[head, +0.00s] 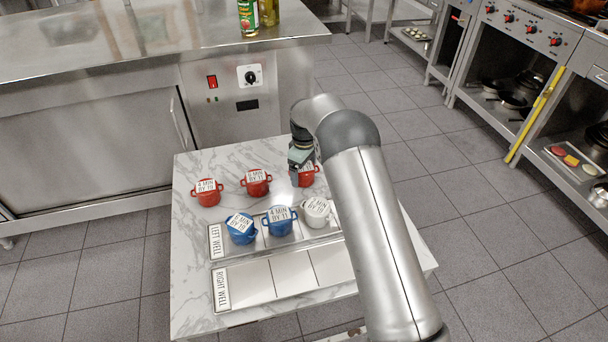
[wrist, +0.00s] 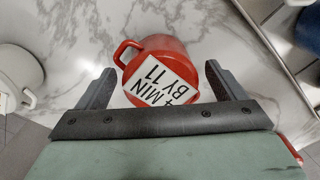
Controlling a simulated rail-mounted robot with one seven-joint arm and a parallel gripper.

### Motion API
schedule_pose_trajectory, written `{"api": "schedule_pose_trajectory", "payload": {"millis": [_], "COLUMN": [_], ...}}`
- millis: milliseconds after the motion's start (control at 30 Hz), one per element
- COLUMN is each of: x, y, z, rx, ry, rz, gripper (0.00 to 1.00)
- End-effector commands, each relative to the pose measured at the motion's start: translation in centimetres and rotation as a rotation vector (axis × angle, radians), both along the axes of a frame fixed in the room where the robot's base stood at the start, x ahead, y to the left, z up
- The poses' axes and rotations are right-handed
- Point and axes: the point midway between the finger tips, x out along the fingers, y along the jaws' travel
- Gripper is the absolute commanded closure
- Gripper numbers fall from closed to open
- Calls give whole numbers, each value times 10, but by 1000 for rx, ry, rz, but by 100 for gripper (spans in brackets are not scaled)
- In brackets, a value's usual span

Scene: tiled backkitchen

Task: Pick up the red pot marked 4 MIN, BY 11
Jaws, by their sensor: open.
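A red pot with a white top label reading 4 MIN, BY 11 lies between my gripper's fingertips in the wrist view (wrist: 155,50); its loop handle points left. My gripper (wrist: 160,72) is open, with one finger on each side of the pot and nothing clamped. In the head view my gripper (head: 302,166) is just above the rightmost visible red pot (head: 307,178), whose label is partly covered by it. Two more red pots, a left one (head: 207,197) and a middle one (head: 256,186), stand beside it on the marble top; their labels are small.
The tray marked LEFT WELL (head: 215,242) holds a left blue pot (head: 240,235), a second blue pot (head: 279,226) and a white pot (head: 316,218). The tray marked RIGHT WELL (head: 285,275) looks empty. Another pale pot (wrist: 18,70) stands left in the wrist view.

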Motion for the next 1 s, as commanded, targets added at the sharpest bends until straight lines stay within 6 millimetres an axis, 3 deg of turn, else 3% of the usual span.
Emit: {"api": "schedule_pose_trajectory", "payload": {"millis": [167,367,400,767,1000], "x": [0,0,0,1,-4], "y": [0,0,0,1,3], "z": [1,1,1,8,42], "rx": [1,1,1,2,3], "ry": [0,0,0,-3,-4], "rz": [1,1,1,1,3], "gripper": [10,65,67,67,67]}}
